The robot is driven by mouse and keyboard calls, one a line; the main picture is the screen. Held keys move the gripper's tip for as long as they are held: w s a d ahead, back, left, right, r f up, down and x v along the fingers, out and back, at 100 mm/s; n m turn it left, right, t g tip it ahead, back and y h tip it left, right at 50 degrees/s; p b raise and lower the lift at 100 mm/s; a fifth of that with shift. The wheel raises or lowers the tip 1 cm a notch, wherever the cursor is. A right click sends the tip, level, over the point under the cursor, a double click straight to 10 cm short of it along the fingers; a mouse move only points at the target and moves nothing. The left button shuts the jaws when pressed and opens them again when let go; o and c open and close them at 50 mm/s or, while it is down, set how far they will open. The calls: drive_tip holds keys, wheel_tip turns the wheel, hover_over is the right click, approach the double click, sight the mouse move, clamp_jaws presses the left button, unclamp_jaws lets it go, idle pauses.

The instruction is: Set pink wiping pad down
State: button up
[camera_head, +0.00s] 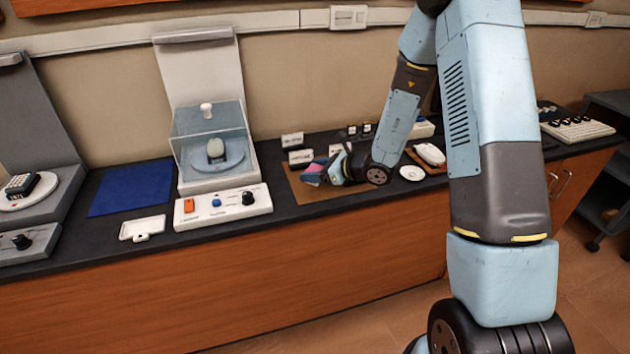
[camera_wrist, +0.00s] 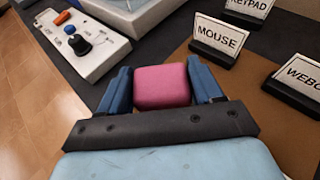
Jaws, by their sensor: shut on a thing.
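The pink wiping pad (camera_wrist: 162,86) is between the two blue fingers of my gripper (camera_wrist: 163,88) in the wrist view. My gripper is shut on it. In the head view the pink pad (camera_head: 313,173) shows at the tip of my gripper (camera_head: 316,174), low over the left part of a brown mat (camera_head: 312,196) on the dark counter. I cannot tell whether the pad touches the surface beneath it.
A MOUSE sign (camera_wrist: 218,38) and a second sign (camera_wrist: 296,85) stand close to the right of my gripper. A white control box (camera_head: 222,206) with knobs is at the left. A clear display case (camera_head: 210,140) stands behind it. A blue cloth (camera_head: 131,188) lies farther left.

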sight(312, 189)
drive_tip(key=shift+w+a+f, duration=0.2)
drive_tip(key=shift+a+f, duration=0.05)
drive_tip(key=shift+f, duration=0.15)
drive_tip(key=shift+w+a+f, duration=0.2)
drive_tip(key=shift+f, duration=1.6)
drive_tip(key=o, duration=1.5)
drive_tip(key=shift+c, duration=0.2)
